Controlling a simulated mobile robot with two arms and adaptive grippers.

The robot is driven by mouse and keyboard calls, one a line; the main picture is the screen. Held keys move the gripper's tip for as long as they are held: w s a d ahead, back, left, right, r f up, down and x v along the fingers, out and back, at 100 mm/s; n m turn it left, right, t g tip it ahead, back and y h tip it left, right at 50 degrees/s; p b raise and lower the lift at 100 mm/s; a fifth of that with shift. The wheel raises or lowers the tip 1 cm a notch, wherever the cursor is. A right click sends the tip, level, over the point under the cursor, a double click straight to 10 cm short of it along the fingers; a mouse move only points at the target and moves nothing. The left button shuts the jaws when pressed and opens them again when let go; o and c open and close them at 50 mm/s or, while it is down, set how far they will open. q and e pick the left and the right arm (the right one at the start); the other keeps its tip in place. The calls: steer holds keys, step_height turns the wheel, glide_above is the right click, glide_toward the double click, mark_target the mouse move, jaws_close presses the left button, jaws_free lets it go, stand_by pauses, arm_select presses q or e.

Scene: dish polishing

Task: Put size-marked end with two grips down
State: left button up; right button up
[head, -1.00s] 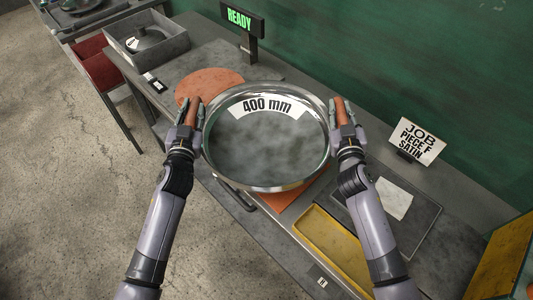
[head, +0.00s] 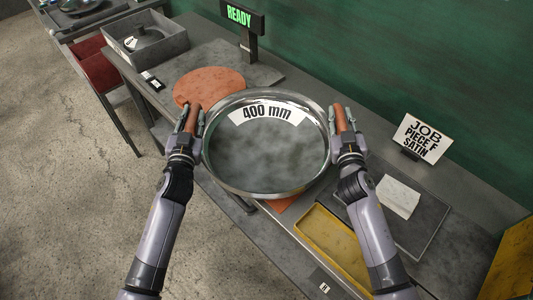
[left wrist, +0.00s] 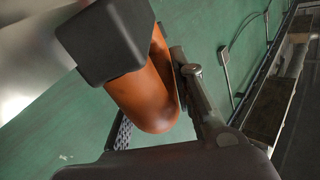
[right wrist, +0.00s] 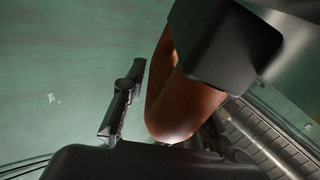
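A round shiny metal dish (head: 265,160) with a grey inner face is held level or nearly so over the bench. Its "400 mm" mark (head: 267,113) is on the far inner side. My left gripper (head: 190,117) is shut on the brown left grip (head: 194,117), which also shows in the left wrist view (left wrist: 150,95). My right gripper (head: 343,118) is shut on the brown right grip (head: 340,119), which also shows in the right wrist view (right wrist: 180,105). The dish hides the bench below it.
An orange round pad (head: 208,88) lies behind left; orange also shows under the dish. A grey bin (head: 150,45) stands at back left. A "READY" sign (head: 240,16), a "JOB PIECE F SATIN" card (head: 422,138), a yellow-edged tray (head: 333,248) and a white cloth (head: 398,197) surround it.

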arm_select(q)
steer(key=shift+o, duration=1.3)
steer(key=shift+s+r, duration=0.15)
arm_select(e)
steer(key=shift+o, duration=1.3)
steer(key=shift+s, duration=0.15)
arm_select(q)
steer(key=shift+o, duration=0.2)
steer(key=shift+s+a+r, duration=0.1)
steer(key=shift+s, duration=0.05)
arm_select(e)
steer(key=shift+o, duration=0.2)
steer(key=shift+s+a+r, duration=0.1)
steer(key=shift+s+r, duration=0.05)
arm_select(q)
steer(key=shift+s, duration=0.15)
steer(key=s, duration=1.1)
steer(key=shift+s, duration=0.3)
arm_select(e)
steer(key=s, duration=1.2)
